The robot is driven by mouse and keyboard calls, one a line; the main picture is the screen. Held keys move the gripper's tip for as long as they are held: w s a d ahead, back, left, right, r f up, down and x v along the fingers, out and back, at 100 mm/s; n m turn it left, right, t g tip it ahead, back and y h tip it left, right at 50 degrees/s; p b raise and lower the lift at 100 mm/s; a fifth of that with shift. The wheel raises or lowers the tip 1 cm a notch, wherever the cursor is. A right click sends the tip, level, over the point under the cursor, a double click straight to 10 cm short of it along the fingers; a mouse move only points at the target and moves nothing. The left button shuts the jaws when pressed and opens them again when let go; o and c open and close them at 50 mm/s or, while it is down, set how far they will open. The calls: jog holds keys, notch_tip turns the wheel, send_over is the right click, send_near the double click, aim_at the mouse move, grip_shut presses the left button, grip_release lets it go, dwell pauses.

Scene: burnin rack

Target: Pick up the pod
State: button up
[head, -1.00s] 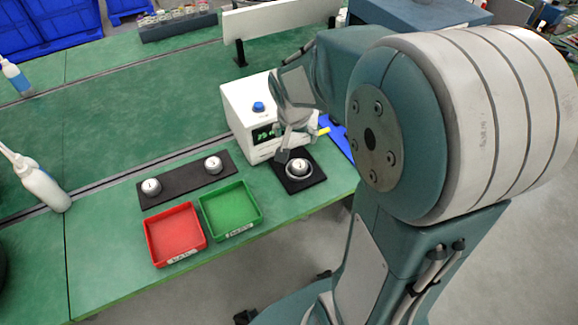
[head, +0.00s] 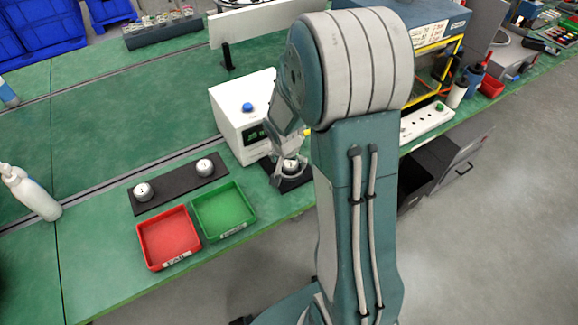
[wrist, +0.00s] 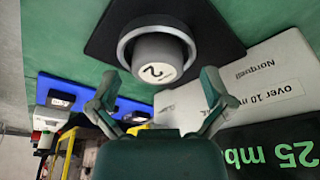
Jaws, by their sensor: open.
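A white round pod (wrist: 158,58) with a "2" on its top sits inside a grey ring on a black pad (wrist: 222,38). In the head view this pod (head: 291,164) is on the pad in front of the white box, partly covered by my wrist. My gripper (wrist: 158,88) is open and empty, its two fingers spread on either side of the pod's near edge in the wrist view. I cannot tell whether they touch it. Two similar pods, a left one (head: 143,192) and a right one (head: 205,167), sit on a black strip (head: 174,186).
The white box (head: 228,107) with a blue button and green display stands close behind the pad; its display (wrist: 283,155) is near my right finger in the wrist view. A green tray (head: 222,228) and a red tray (head: 168,265) lie left of the pad. A blue object (wrist: 72,94) is nearby.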

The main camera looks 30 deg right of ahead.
jog(key=shift+w+d+f, duration=0.1)
jog(key=shift+d+f, duration=0.05)
jog(key=shift+f, duration=0.3)
jog(key=c, duration=1.1)
jog(key=shift+r, duration=0.1)
jog(key=shift+c, duration=0.2)
